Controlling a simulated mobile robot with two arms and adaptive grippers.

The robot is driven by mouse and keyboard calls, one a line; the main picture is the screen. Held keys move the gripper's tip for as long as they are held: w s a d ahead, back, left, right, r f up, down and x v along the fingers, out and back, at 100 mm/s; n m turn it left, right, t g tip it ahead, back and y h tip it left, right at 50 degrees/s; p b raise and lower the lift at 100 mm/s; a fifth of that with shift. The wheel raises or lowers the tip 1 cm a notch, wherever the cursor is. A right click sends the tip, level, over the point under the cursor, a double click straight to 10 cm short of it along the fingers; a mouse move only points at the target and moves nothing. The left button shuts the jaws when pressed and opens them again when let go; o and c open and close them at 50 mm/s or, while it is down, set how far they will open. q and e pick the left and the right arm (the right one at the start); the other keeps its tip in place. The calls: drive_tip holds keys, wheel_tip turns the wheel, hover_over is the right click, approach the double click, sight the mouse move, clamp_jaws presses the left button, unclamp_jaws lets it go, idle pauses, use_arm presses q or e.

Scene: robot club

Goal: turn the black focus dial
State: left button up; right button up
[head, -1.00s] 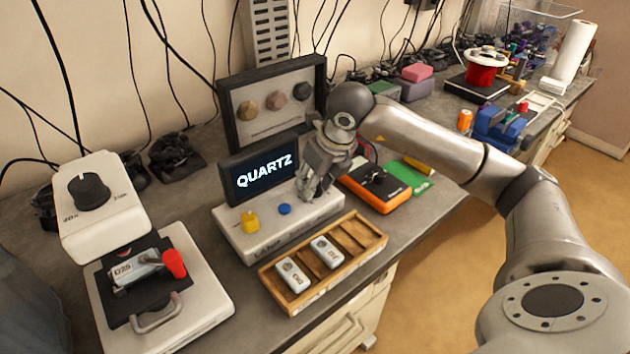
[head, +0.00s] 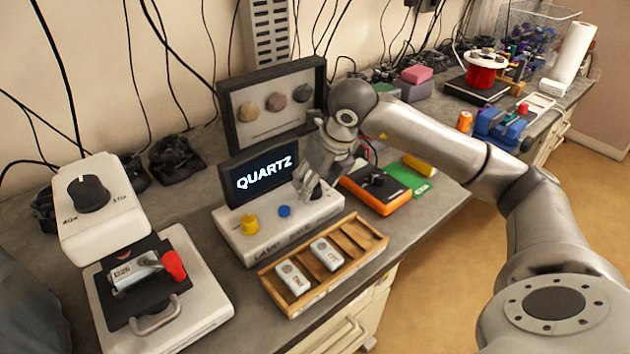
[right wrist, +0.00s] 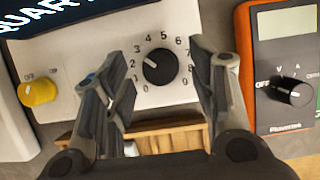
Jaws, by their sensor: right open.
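A round black dial (right wrist: 160,67) with a white mark sits on a white panel (right wrist: 95,45), inside a ring of numbers 0 to 9. The mark points left, near 2. My right gripper (right wrist: 160,60) is open, its fingers on either side of the dial; I cannot tell whether they touch it. In the head view my right gripper (head: 308,186) hides this dial at the right end of the white console (head: 283,238). Another black dial (head: 88,192) sits on the white microscope-like device at the left, between 40x and 10x marks. My left gripper is not in view.
The console has a yellow knob (head: 250,225), a blue button (head: 285,211) and a screen (head: 262,180) reading QUARTZ. An orange meter (head: 367,195) stands close on the right. A wooden tray (head: 375,238) with two slides lies in front.

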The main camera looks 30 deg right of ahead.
drive_tip(key=v, duration=1.1)
